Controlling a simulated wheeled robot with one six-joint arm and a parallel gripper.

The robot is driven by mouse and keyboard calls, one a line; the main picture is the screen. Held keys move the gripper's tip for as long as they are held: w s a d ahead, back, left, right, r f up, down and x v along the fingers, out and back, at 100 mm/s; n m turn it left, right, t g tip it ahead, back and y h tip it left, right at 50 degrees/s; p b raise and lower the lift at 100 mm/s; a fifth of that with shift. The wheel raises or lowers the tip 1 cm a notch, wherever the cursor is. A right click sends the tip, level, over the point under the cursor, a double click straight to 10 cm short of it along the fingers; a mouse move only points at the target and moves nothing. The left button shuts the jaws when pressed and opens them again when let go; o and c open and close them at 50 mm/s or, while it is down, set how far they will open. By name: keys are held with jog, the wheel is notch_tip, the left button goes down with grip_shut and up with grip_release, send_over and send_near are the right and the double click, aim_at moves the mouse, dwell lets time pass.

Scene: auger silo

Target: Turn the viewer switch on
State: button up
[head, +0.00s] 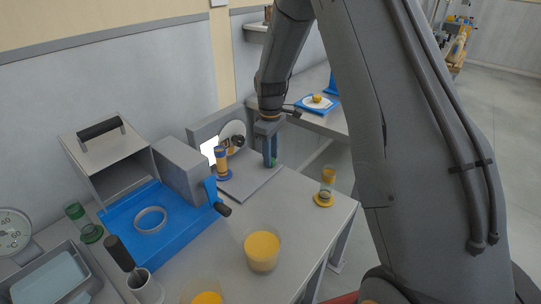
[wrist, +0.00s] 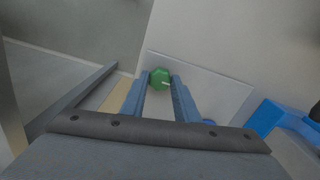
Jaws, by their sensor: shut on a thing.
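The viewer (head: 203,130) is a grey upright panel with a bright white face at its left and a flat grey base plate (head: 250,187), which also shows in the wrist view (wrist: 215,90). A green faceted knob (wrist: 159,77), which looks like the viewer switch, is between the blue fingers of my gripper (wrist: 158,84). A small pale mark on the knob points right in the wrist view. In the head view my gripper (head: 270,160) points down over the plate's right part, shut on the knob, which the fingers mostly hide.
A small orange-and-blue jar (head: 222,163) stands left of my gripper by a round pale disc. A blue tray with a grey box (head: 180,167) and blue lever lies further left. An orange-filled cup (head: 262,250) and an hourglass-like vial (head: 326,185) stand nearer and right.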

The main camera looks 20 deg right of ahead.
jog(key=shift+w+r, duration=0.1)
jog(key=o, duration=1.1)
notch_tip(320, 180, up, 8)
jog(key=shift+f+b, duration=0.1)
jog(key=shift+b, duration=0.75)
jog(key=s+m, duration=0.3)
jog(key=s, duration=0.6)
jog(key=s+m, duration=0.3)
jog(key=s, duration=0.7)
jog(key=s+m, duration=0.3)
jog(key=s, duration=0.6)
jog(key=shift+s+f+t, duration=0.3)
jog(key=shift+s+f, duration=0.05)
jog(key=shift+f, duration=0.05)
